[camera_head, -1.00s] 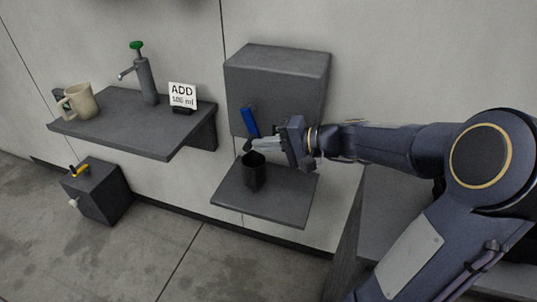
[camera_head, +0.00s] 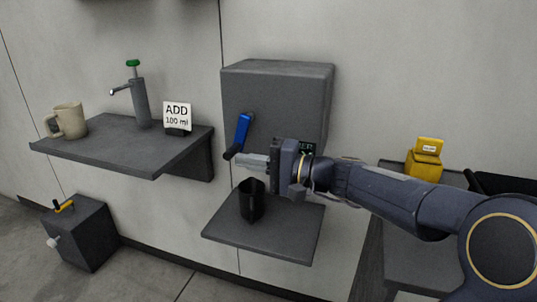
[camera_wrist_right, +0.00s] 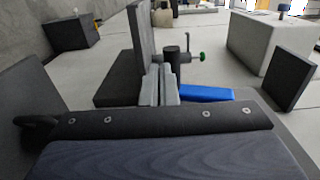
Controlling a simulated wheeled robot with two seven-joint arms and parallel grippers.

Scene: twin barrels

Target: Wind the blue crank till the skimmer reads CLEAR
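The blue crank (camera_head: 243,130) is on the front of a grey box (camera_head: 275,92) on the wall, its lower end leaning left, with a dark knob (camera_head: 233,153) there. My right gripper (camera_head: 243,160) reaches in from the right, its fingertips at this knob. In the wrist view the fingers (camera_wrist_right: 161,86) are close together at the dark upright knob (camera_wrist_right: 175,62), beside the blue arm (camera_wrist_right: 207,93); they look shut on it. A small display (camera_head: 307,148) is mostly hidden by my gripper; only green letters like "ER" show. My left gripper is out of view.
A black cup (camera_head: 251,203) stands on the ledge (camera_head: 275,237) below the box. A left shelf (camera_head: 110,143) holds a beige mug (camera_head: 67,121), a green-topped tap (camera_head: 139,98) and an "ADD 100 ml" card (camera_head: 177,115). Yellow containers (camera_head: 424,165) stand at right.

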